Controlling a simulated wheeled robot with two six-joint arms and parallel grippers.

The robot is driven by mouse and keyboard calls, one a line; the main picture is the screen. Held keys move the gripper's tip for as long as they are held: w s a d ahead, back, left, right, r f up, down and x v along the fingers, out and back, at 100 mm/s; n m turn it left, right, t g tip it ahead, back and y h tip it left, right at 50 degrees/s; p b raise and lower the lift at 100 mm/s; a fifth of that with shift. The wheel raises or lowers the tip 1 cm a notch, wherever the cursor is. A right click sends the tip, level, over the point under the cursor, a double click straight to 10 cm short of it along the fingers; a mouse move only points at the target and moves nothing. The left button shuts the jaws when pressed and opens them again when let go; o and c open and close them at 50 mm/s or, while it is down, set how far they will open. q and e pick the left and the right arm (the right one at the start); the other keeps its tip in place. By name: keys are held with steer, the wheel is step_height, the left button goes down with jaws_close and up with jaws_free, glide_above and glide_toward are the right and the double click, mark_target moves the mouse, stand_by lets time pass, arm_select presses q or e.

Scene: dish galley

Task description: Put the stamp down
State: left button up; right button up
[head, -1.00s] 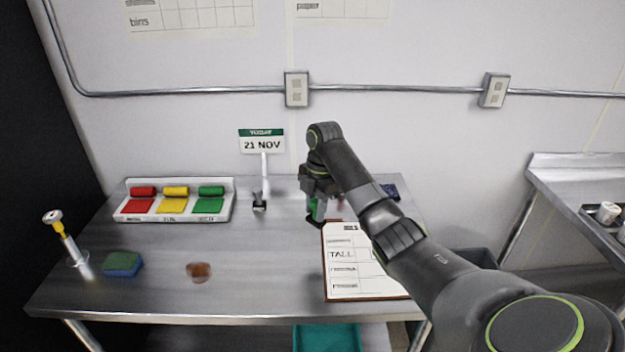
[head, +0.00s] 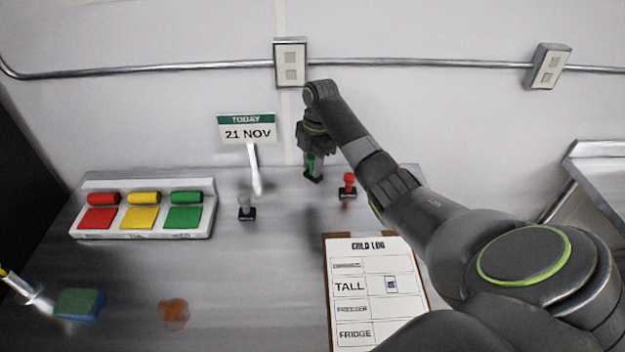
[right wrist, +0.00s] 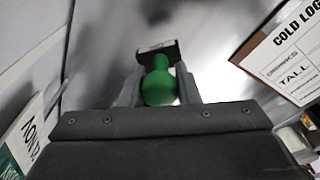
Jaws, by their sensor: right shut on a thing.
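My right gripper (head: 314,158) is shut on a green-handled stamp (head: 313,172) with a dark base. In the right wrist view the green knob of the stamp (right wrist: 160,80) sits between the two fingers, its dark base beyond them. In the head view the stamp hangs upright near the back of the table; its base looks raised, with a dark blur on the steel below. A red stamp (head: 348,187) stands to its right and a grey stamp (head: 246,207) to its left. My left gripper is not in view.
The cold log clipboard (head: 372,290) lies at front right, with a small blue mark in its TALL row. A tray of coloured pads (head: 145,232), a date sign (head: 247,131), a sponge (head: 80,303) and a brown stain (head: 174,313) are to the left. The middle steel is clear.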

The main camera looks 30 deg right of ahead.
step_height(320, 180, down, 2)
steer(key=shift+s+a+f, duration=0.1)
steer(key=shift+s, duration=0.05)
step_height(320, 180, down, 4)
steer(key=shift+f+p, duration=0.1)
steer(key=shift+p, duration=0.4)
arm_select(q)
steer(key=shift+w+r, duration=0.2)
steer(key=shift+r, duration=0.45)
arm_select(e)
steer(key=shift+f, duration=0.1)
steer(key=shift+f, duration=0.1)
steer(key=o, duration=0.8)
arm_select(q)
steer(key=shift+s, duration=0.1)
